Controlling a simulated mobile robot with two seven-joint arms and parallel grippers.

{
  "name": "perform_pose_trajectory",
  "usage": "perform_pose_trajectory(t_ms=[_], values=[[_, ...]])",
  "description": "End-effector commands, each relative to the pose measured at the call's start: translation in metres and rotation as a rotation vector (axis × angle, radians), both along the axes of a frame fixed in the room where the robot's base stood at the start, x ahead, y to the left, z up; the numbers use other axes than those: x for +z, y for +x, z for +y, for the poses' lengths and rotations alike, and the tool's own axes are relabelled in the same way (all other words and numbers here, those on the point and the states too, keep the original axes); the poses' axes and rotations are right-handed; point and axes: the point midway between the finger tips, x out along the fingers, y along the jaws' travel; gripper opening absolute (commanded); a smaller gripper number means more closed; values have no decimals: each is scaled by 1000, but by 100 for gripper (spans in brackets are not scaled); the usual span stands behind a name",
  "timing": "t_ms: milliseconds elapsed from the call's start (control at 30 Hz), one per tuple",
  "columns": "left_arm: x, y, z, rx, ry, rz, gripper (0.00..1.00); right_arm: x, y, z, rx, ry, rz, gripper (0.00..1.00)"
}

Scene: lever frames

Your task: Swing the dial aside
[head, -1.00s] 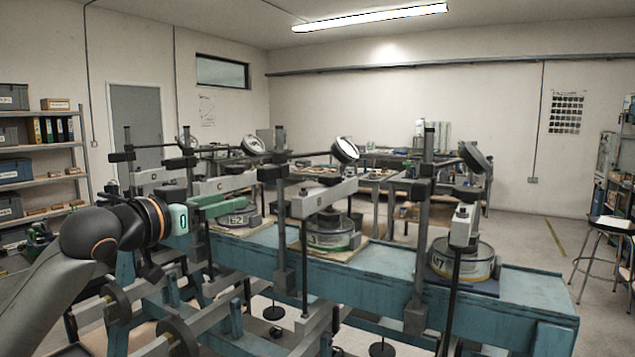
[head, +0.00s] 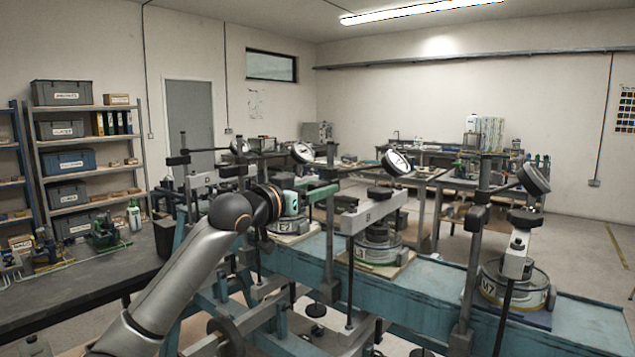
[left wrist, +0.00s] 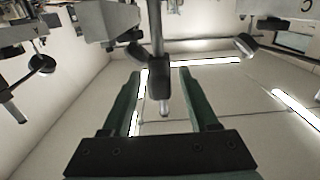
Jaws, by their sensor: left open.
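Several round dials stand on posts above the lever frames. The nearest to my gripper is a dial (head: 302,152) tilted on its post; others are a white-faced dial (head: 397,162) and a dark-backed dial (head: 533,179). Which one the task means I cannot tell. Contact is unclear. My right gripper is not in view.
The frames stand along a blue bench (head: 430,285). A grey beam marked B (head: 374,211) and a labelled tin (head: 515,285) lie to the right. Upright posts (head: 330,215) crowd the space around the gripper. A dark worktable (head: 95,285) is at the left.

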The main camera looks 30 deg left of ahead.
Motion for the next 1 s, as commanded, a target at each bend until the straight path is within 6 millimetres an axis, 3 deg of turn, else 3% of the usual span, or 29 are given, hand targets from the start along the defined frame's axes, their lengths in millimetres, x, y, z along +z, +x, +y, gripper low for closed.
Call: perform_pose_trajectory(t_ms=[333,867,1000], values=[[-1,4,-1,0,1,0,60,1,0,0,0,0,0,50],[-1,3,-1,0,1,0,0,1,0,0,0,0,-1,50],[-1,3,0,0,0,0,0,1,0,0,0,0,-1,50]])
